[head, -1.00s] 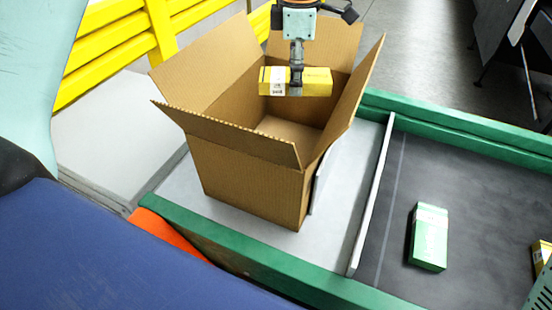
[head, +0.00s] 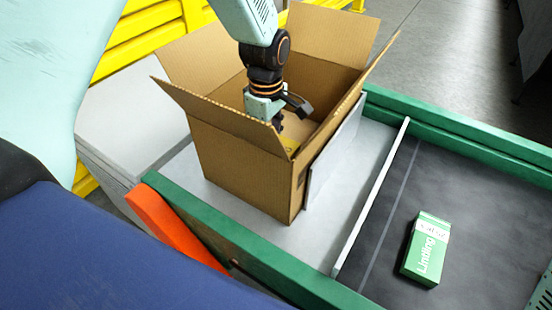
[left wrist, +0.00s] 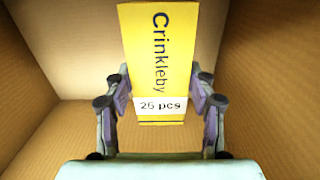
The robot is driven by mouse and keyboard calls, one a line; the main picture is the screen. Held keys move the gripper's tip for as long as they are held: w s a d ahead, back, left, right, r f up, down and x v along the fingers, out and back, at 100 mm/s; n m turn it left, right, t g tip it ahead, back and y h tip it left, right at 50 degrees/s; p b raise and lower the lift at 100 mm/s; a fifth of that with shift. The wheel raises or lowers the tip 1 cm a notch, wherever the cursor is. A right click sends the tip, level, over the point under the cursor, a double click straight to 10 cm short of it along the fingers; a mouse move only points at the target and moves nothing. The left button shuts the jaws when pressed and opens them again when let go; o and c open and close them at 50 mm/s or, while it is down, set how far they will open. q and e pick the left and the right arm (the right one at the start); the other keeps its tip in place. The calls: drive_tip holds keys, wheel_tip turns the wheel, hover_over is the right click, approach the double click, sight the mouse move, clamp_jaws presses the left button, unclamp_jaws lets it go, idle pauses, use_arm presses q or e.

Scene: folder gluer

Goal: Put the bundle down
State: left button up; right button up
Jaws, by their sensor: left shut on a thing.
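The bundle (left wrist: 158,60) is a yellow pack with a white band, marked "Crinkleby" and "25 pcs". In the left wrist view it sits between the two fingers of my left gripper (left wrist: 160,106), which is shut on it. In the head view my left gripper (head: 280,112) reaches down inside the open cardboard box (head: 240,165). Whether the bundle touches the box floor cannot be told. My right gripper is not in view.
The box stands upright with its flaps open on a grey surface (head: 345,190) with green edges (head: 450,127). A white bar (head: 370,200) separates it from a dark belt (head: 480,200), where a green pack (head: 426,248) lies. Yellow rails (head: 150,38) stand behind.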

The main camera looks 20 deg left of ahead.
use_arm(q)
wheel_tip(320, 180, down, 3)
drive_tip(key=shift+w+d+f, duration=0.15)
drive_tip(key=shift+f, duration=0.05)
drive_tip(key=shift+s+a+f, duration=0.3)
drive_tip(key=shift+s+f, duration=0.25)
drive_tip(key=shift+f, duration=0.05)
drive_tip(key=f, duration=0.1)
drive_tip(key=w+f, duration=0.1)
drive_tip(key=f, duration=0.1)
drive_tip(key=shift+d+f, duration=0.1)
drive_tip(key=shift+f, duration=0.1)
drive_tip(key=shift+s+r, duration=0.1)
drive_tip(key=shift+s, duration=0.35)
drive_tip(key=o, duration=0.9)
drive_tip(key=shift+w+f, duration=0.1)
drive_tip(key=shift+f, duration=0.1)
drive_tip(key=o, duration=0.3)
drive_tip(key=shift+w+f, duration=0.1)
drive_tip(key=shift+w, duration=0.2)
drive_tip(key=shift+o, duration=0.2)
drive_tip(key=shift+s+r, duration=0.2)
drive_tip(key=shift+s, duration=0.15)
wheel_tip(320, 180, up, 11)
drive_tip(key=shift+f, duration=0.1)
drive_tip(key=shift+w+r, duration=0.3)
drive_tip(key=shift+r, duration=0.35)
